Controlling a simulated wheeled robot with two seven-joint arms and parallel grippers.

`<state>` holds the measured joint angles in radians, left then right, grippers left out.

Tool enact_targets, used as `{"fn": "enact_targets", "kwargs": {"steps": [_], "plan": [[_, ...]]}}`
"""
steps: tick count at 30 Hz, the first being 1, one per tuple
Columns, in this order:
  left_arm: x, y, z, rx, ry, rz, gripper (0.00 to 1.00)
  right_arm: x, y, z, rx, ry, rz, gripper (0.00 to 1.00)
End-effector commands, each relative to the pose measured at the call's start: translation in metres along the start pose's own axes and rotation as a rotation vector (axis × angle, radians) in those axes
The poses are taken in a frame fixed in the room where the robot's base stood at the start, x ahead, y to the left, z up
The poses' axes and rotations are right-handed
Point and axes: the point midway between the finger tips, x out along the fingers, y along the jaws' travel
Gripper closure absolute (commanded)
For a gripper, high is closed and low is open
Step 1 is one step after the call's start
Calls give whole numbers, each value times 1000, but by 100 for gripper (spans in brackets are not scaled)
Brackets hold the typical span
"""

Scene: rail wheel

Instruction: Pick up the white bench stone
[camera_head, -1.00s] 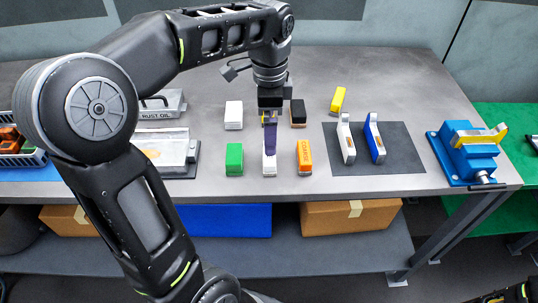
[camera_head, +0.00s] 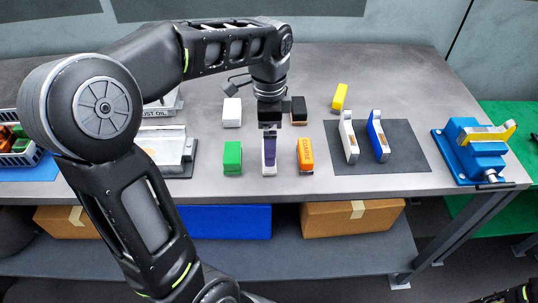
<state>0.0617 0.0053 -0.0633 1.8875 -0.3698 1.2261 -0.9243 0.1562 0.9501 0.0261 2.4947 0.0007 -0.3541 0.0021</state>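A white block (camera_head: 232,112) stands on the workbench (camera_head: 400,90) in the back row, left of my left gripper. My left gripper (camera_head: 269,130) points straight down over the middle of the bench. Directly below and in front of it is a narrow purple piece (camera_head: 269,152) with a white lower part (camera_head: 269,170). Whether these are one object or two, I cannot tell. The fingers are hidden by the gripper body and too small to judge, so their grip is unclear. My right gripper is out of view; only a bit of my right arm shows at bottom right.
Beside the gripper are a green block (camera_head: 233,157), an orange block (camera_head: 305,155) and a black block (camera_head: 298,110). A yellow block (camera_head: 340,96), a dark mat (camera_head: 405,160) with two upright tools and a blue vise (camera_head: 472,155) lie right. A metal tray (camera_head: 170,150) is left.

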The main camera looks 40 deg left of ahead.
Motion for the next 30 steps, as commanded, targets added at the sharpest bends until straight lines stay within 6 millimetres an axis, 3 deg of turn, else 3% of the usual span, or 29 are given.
{"fn": "enact_targets", "kwargs": {"steps": [8, 20, 30], "plan": [[2, 0, 0, -1, -1, 1, 0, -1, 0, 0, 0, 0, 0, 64], [50, 2, 0, -1, 0, 2, 0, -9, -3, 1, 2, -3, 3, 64], [52, 1, 0, -1, 1, 0, 0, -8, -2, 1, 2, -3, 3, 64]]}}
